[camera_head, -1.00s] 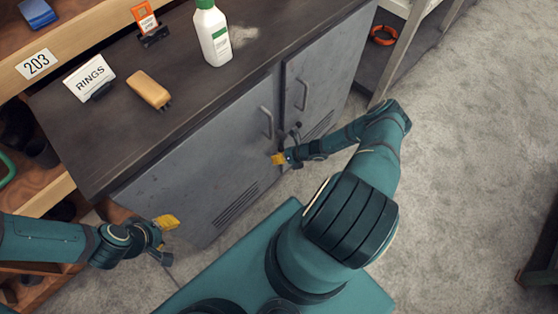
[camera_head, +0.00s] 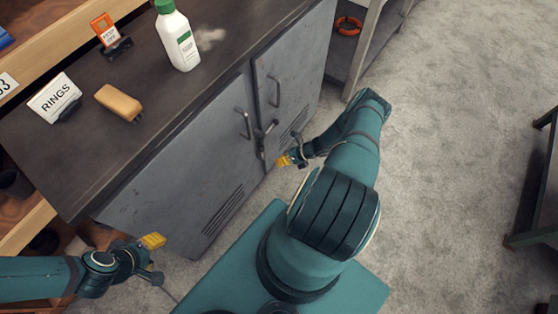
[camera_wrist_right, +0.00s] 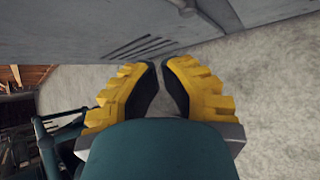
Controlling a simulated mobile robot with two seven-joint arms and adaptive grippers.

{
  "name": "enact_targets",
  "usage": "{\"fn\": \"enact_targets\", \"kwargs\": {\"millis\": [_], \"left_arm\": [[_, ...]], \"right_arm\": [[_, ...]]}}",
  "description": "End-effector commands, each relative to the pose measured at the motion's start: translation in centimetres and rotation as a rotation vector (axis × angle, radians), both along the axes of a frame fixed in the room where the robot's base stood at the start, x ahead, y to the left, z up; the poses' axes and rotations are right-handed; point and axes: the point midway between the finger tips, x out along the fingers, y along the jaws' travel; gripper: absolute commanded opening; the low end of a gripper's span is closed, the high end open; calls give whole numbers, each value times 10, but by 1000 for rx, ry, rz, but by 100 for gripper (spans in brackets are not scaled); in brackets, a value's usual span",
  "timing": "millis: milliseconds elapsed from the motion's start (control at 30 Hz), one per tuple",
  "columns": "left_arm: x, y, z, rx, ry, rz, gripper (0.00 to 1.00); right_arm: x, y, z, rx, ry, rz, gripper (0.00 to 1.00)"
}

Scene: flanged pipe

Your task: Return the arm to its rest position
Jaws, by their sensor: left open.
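My left gripper (camera_head: 151,258), with yellow fingers, is at the lower left of the head view, in front of the grey cabinet (camera_head: 150,205). It is open and I see nothing in it. My right arm (camera_head: 345,160) reaches forward from my base, bent at the elbow. My right gripper (camera_head: 284,161) points left beside the cabinet's front, below the door handles. In the right wrist view its two yellow fingers (camera_wrist_right: 160,75) stand a little apart, with floor visible between them and nothing held.
An orange ring (camera_head: 348,26) lies on a shelf behind. A dark-framed bench (camera_head: 540,200) stands at right. Carpet between is clear.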

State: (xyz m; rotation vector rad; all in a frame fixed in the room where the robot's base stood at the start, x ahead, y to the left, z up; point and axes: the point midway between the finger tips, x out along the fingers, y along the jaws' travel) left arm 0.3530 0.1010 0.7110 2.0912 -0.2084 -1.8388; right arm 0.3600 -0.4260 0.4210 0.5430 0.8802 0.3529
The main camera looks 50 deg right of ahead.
Motion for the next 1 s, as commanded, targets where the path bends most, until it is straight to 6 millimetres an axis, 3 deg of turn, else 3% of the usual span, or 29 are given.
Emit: {"fn": "enact_targets", "kwargs": {"millis": [400,533,667,767,900,1000], "left_arm": [[0,0,0,0,0,0,47],[0,0,0,0,0,0,47],[0,0,0,0,0,0,47],[0,0,0,0,0,0,47],[0,0,0,0,0,0,47],[0,0,0,0,0,0,47]], "right_arm": [[0,1,0,0,0,2,0],[8,19,6,-30,-5,90,0],[21,73,24,-142,-35,388,0],[22,125,47,-273,-101,724,0],[9,184,86,-464,-256,1205,0],[-5,217,117,-591,-409,1531,0]]}}
